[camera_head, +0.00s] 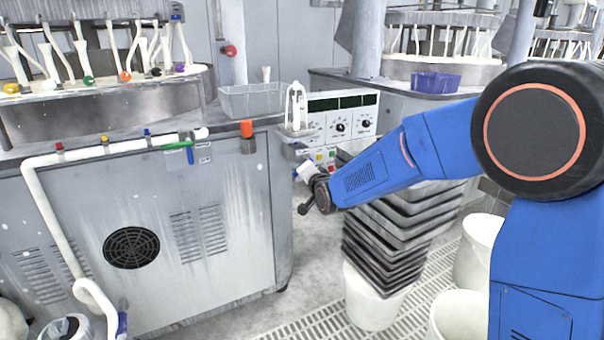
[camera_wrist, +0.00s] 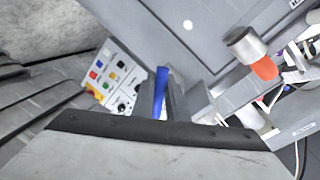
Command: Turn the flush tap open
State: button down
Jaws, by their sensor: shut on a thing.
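A white pipe (camera_head: 100,151) runs along the front top edge of the grey cabinet in the head view, with small red and blue knobs on it. Near its right end is a tap with a green bar and a blue lever (camera_head: 190,154) pointing down. My gripper (camera_head: 304,171) is to the right of this tap and apart from it, beside the cabinet's right corner. In the wrist view my gripper (camera_wrist: 161,98) is shut on a narrow blue piece (camera_wrist: 161,87). I cannot tell exactly what this piece is; its grip is hidden in the head view.
A control panel (camera_head: 340,118) with knobs and buttons stands behind my gripper. Stacked dark trays (camera_head: 385,245) and white buckets (camera_head: 478,252) stand close below my arm.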

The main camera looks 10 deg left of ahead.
jog(key=shift+s+a+r+m+g, duration=0.15)
jog(key=shift+r+m+g, duration=0.3)
jog(key=shift+m, duration=0.65)
jog(key=shift+a+r+m+g+y, duration=0.1)
jog(key=shift+r+m+y, duration=0.1)
jog(key=shift+m, duration=0.35)
jog(key=shift+d+r+m+g+y, duration=0.1)
jog(key=shift+r+m+y, duration=0.15)
jog(key=shift+m, duration=0.25)
jog(key=shift+a+r+m+g+y, duration=0.1)
jog(key=shift+r+m+y, duration=0.1)
jog(key=shift+m, duration=0.35)
jog(key=c, duration=1.7)
grip_release()
jog(key=shift+c, duration=0.2)
jog(key=shift+r, duration=0.1)
jog(key=v, duration=1.7)
jog(key=shift+s, duration=0.25)
